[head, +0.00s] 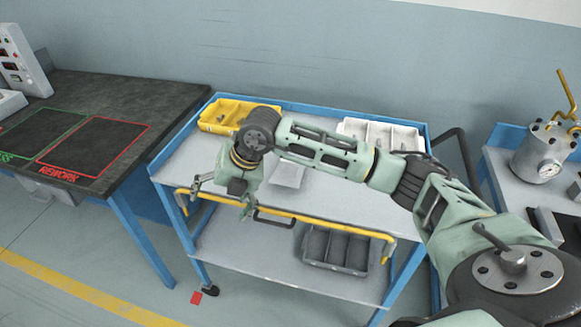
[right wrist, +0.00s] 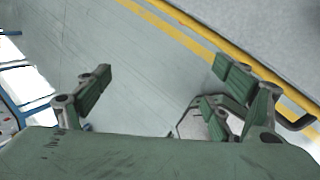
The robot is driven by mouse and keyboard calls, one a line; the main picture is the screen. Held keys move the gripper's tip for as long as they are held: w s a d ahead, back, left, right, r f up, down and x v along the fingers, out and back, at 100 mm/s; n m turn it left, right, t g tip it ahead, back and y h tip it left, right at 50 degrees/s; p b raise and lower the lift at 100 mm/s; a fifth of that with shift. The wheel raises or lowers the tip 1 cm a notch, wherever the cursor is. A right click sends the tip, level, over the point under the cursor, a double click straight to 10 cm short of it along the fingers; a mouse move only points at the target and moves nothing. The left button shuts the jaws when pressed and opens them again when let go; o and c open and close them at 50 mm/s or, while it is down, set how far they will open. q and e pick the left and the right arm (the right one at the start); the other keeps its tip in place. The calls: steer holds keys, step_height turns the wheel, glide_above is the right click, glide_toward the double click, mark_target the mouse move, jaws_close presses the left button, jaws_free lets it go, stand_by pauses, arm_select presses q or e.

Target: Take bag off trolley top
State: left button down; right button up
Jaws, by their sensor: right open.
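The trolley (head: 330,205) is blue-framed with a grey top and a yellow front rail. A small pale, flat-looking piece, likely the bag (head: 288,175), lies on the trolley top below my right forearm. My right gripper (head: 220,199) is open and empty at the trolley's front left, by the yellow rail, to the left of the bag and apart from it. In the right wrist view its fingers (right wrist: 170,92) are spread wide with nothing clear between them. A pale shape partly behind the right-hand fingers cannot be made out. My left gripper is not in view.
A yellow bin (head: 222,116) and a white divided bin (head: 382,134) stand at the back of the trolley top. A grey divided bin (head: 333,248) is on the lower shelf. A dark bench (head: 130,98) stands left; a gauge pot (head: 543,152) stands right.

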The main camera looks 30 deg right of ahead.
mark_target(289, 162)
steer(key=d+h, duration=0.1)
steer(key=d, duration=0.3)
steer(key=w+d+r+m+h, duration=0.1)
steer(key=d+h, duration=0.1)
steer(key=d, duration=0.2)
steer(key=w+d+m+h, duration=0.1)
steer(key=d+h, duration=0.1)
steer(key=d, duration=0.3)
steer(key=shift+r, duration=0.4)
steer(key=d+h, duration=0.1)
steer(key=d, duration=0.1)
steer(key=d+r+m+h, duration=0.1)
steer(key=d, duration=0.2)
steer(key=d+r+m, duration=0.1)
steer(key=d, duration=0.1)
steer(key=shift+s+d+r+g+h, duration=0.15)
steer(key=shift+g+h, duration=0.25)
steer(key=p+x, duration=0.2)
steer(key=x, duration=0.5)
steer(key=shift+p, duration=0.3)
steer(key=shift+f, duration=0.3)
steer(key=shift+c, duration=0.5)
steer(key=shift+r, duration=0.1)
steer(key=c, duration=1.5)
